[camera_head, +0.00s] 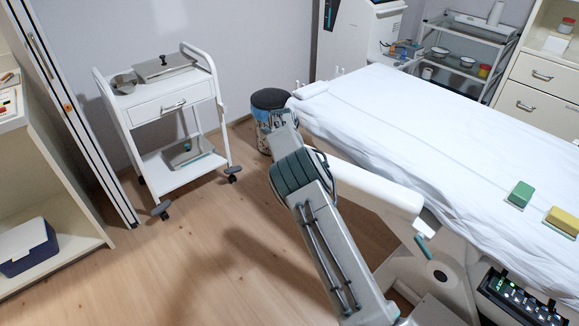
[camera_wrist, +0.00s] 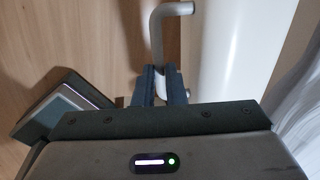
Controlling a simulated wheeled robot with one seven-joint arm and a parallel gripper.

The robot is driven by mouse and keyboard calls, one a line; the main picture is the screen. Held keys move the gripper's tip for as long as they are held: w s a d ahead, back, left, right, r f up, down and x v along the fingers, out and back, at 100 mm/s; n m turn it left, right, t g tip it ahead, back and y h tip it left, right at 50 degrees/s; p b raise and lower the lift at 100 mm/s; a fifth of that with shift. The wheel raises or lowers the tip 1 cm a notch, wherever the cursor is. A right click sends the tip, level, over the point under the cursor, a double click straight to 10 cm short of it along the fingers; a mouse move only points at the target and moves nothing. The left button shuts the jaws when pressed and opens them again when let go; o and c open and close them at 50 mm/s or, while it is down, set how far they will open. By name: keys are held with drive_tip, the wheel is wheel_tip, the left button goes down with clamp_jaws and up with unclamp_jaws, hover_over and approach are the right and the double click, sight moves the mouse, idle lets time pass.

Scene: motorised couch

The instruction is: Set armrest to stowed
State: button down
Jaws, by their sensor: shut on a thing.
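The white armrest (camera_head: 375,187) is a long padded bar along the near side of the couch (camera_head: 400,115). In the wrist view the armrest (camera_wrist: 235,45) runs up the picture, just right of my gripper. My gripper (camera_wrist: 163,84) has its two dark fingers shut on the lower part of a bent light-grey handle (camera_wrist: 157,40). The handle rises past the fingers and bends right towards the armrest. Where it joins the armrest is hidden. In the head view my arm lies in front of part of the armrest and hides the fingers and handle.
A white trolley (camera_head: 172,112) stands on the wooden floor at left. A lit button panel (camera_head: 520,300) is at bottom right. Green (camera_head: 520,194) and yellow (camera_head: 563,220) blocks lie on the couch sheet.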

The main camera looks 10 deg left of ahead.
drive_tip(key=c, duration=1.5)
unclamp_jaws()
drive_tip(key=shift+d, duration=0.1)
drive_tip(key=shift+r, duration=0.1)
drive_tip(key=r, duration=0.4)
drive_tip(key=s+r, duration=0.1)
drive_tip(key=r, duration=0.4)
drive_tip(key=s+a+r, duration=0.1)
drive_tip(key=r, duration=0.3)
drive_tip(key=shift+s+a+r, duration=0.1)
drive_tip(key=shift+r, duration=0.15)
